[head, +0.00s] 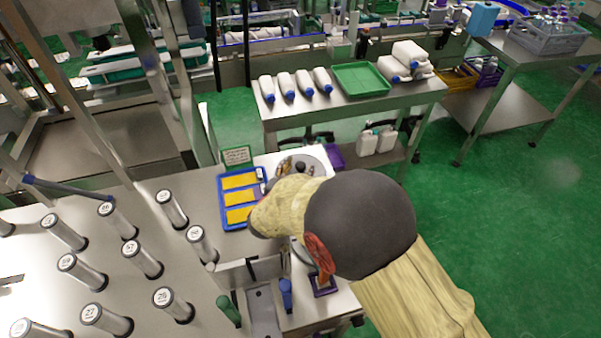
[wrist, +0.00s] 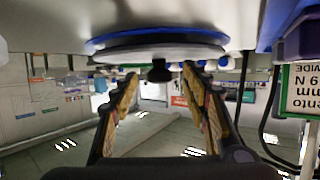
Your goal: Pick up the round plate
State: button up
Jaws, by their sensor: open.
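The round plate (head: 316,158) lies on the white worktop, just beyond my arm in the head view. It is grey with a dark knob in its middle, and my arm hides part of its near side. The wrist view is upside down and shows the plate (wrist: 120,49) edge-on with a blue rim, its black knob (wrist: 159,73) pointing down in the picture. My gripper (wrist: 160,80) is open, with one yellow-padded finger on each side of the knob in that view. I see no contact, and cannot tell the depth between fingertips and knob. The head view hides the fingers behind my arm.
A blue tray with yellow pieces (head: 239,182) lies left of the plate. A sign (head: 237,156) stands behind it, and also shows in the wrist view (wrist: 302,88). Several numbered cylinders (head: 116,222) stand at left. A green tray (head: 361,79) and white bottles sit behind.

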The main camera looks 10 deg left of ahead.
jog(key=shift+c, duration=0.3)
jog(key=c, duration=1.1)
grip_shut()
